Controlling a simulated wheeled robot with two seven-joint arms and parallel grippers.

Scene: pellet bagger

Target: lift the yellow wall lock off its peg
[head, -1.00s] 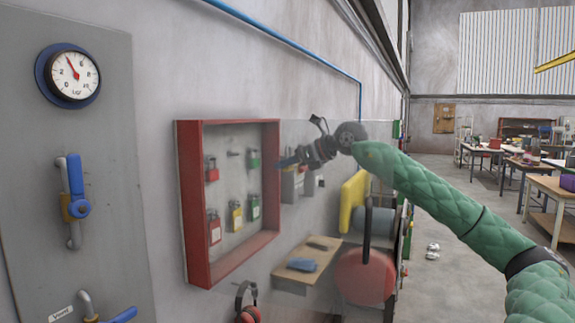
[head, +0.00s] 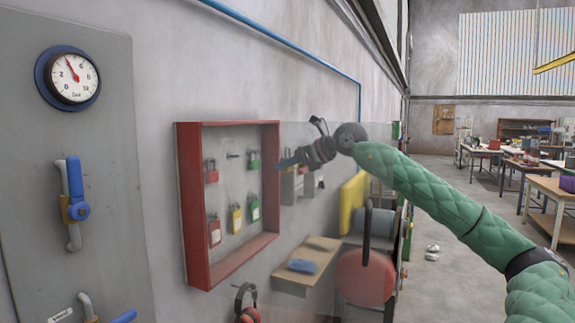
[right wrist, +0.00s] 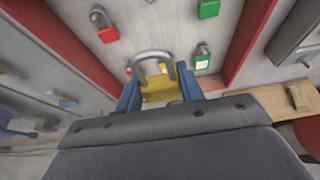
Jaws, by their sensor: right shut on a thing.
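My right gripper (head: 284,161) is in front of the red-framed lock box, by its right edge. In the right wrist view, its blue fingers (right wrist: 160,90) are shut on a yellow lock (right wrist: 168,92) with a thick grey shackle, which looks much nearer than the board. The fingers hide this lock in the head view. A yellow lock (head: 236,218) with a pale label shows on the board in the head view, in the lower row between a red lock (head: 214,231) and a green lock (head: 254,208). My left gripper is out of view.
The lock box frame (head: 193,205) stands out from the wall. A bare peg (head: 232,155) sits between an upper red lock (head: 211,171) and an upper green lock (head: 253,160). A clear panel is right of the box. A small shelf (head: 306,262) and red ear defenders (head: 247,308) are below.

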